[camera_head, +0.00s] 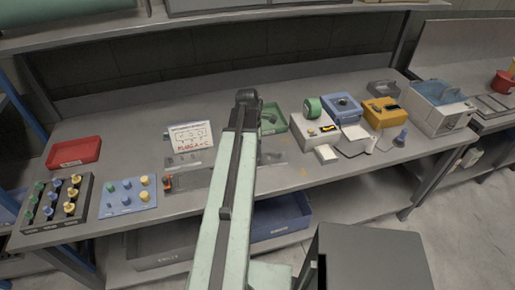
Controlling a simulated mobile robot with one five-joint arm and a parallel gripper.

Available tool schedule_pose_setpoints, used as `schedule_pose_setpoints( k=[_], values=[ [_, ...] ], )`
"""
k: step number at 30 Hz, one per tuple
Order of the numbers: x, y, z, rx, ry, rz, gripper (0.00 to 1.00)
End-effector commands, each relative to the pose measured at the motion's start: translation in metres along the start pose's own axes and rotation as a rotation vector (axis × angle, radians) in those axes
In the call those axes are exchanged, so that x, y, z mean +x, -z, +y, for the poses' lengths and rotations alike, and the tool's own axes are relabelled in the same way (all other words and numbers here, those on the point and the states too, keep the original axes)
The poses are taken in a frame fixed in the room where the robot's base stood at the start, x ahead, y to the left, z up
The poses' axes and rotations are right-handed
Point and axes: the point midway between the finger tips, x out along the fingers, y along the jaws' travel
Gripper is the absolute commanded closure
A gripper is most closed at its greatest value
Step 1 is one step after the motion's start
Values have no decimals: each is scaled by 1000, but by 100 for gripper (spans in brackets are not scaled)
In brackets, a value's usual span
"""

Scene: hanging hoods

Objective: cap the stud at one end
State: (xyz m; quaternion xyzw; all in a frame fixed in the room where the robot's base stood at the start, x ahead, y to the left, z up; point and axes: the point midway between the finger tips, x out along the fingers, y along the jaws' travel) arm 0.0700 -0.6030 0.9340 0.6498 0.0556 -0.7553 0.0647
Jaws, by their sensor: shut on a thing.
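My arm reaches forward over the bench, and its dark end with my gripper (247,98) is above the middle of the bench. The fingertips and what they hold are hidden behind the arm. A grey strip (195,178) lies under the arm, with a small red part (167,182) at its left end; its middle is hidden. A card (190,136) with a drawing and red "PLAN: A = C" lettering stands behind it. A black rack (57,203) at the left holds green, blue and yellow caps. A blue plate (128,197) beside it carries green, blue and yellow pieces.
A red tray (74,152) lies at the left back. A green tray (275,122) is just right of my arm. White, blue and yellow devices (384,110) crowd the right side. A blue bin (285,222) sits on the shelf below.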

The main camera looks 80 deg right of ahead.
Motion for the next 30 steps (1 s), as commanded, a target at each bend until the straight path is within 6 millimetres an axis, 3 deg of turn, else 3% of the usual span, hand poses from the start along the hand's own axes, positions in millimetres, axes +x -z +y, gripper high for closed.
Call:
schedule_pose_setpoints(
  k=[30],
  values=[
    [11, 3, 0, -2, 0, 0, 100]
  ],
)
